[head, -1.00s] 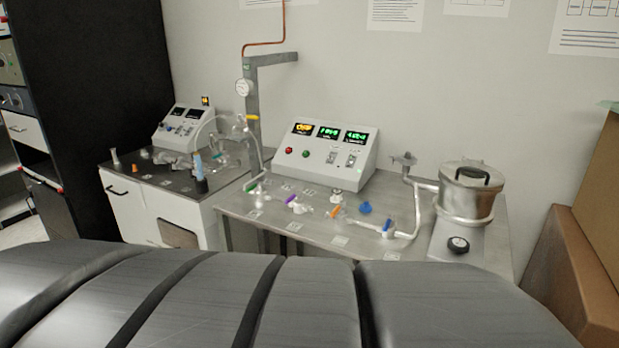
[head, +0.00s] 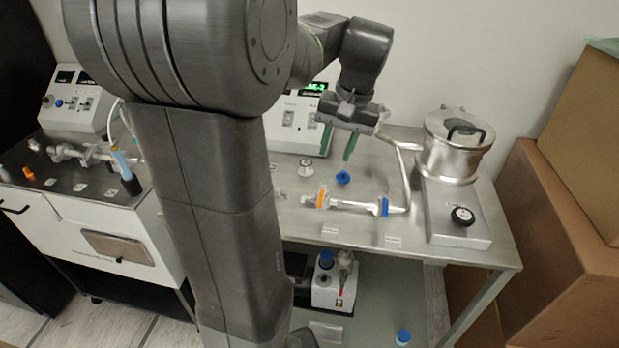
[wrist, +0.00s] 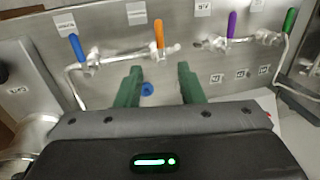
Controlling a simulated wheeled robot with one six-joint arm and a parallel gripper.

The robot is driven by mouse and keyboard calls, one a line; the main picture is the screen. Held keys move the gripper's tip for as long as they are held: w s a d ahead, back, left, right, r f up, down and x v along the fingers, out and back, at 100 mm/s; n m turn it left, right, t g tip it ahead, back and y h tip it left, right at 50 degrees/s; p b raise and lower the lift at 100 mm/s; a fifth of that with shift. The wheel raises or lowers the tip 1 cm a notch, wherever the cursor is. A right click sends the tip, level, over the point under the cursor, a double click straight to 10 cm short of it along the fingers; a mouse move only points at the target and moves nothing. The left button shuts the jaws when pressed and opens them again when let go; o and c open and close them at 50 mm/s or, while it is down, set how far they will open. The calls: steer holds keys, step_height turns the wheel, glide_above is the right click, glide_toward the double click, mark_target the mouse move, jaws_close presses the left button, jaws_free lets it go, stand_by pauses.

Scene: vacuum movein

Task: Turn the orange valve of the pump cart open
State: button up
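My gripper (head: 338,143) hangs over the back part of the cart top, behind the valve in the head view. Its two green fingers are spread, with nothing held between them; they also show in the wrist view (wrist: 159,87). My arm hides the left part of the cart in the head view.
A blue valve (head: 383,206) shares the tube with the orange one. A loose-looking blue knob (head: 343,177) lies behind it. Purple (wrist: 232,24) and green (wrist: 290,20) handles stand to the right in the wrist view. A metal pot (head: 452,145) stands at the cart's right end.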

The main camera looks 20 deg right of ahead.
mark_target(321, 196)
steer(key=f, duration=0.4)
steer(key=a+f, duration=0.1)
steer(key=f, duration=0.3)
steer(key=w+a+f, duration=0.1)
steer(key=f, duration=0.3)
steer(key=shift+w+a+f, duration=0.1)
steer(key=shift+f, duration=0.3)
jaws_close()
